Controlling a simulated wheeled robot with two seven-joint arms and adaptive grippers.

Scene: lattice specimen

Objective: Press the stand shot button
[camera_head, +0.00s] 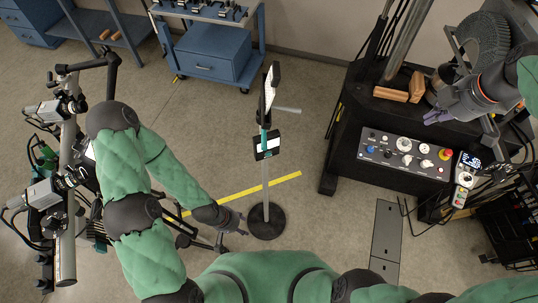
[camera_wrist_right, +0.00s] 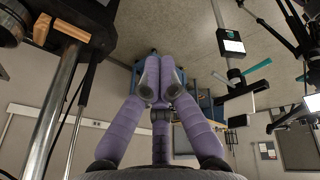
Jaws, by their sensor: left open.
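A slim floor stand (camera_head: 265,190) with a round black base is upright in the middle of the head view. It carries a small dark box with a white label (camera_head: 267,145) partway up and a white panel (camera_head: 271,88) at the top. A shot button on it is too small to make out. My left gripper (camera_head: 238,222) is open and low in the picture, just left of the stand's base. My right gripper (camera_head: 447,112) is over the machine at the right, apart from the stand. Its purple fingers (camera_wrist_right: 160,75) look empty in the wrist view; their opening is unclear.
A control panel (camera_head: 405,153) with knobs, a red-and-yellow button and a pendant (camera_head: 465,180) is on the machine at the right. Wooden blocks (camera_head: 405,90) lie above it. A camera rig (camera_head: 65,170) is at the left. Floor around the stand is mostly clear.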

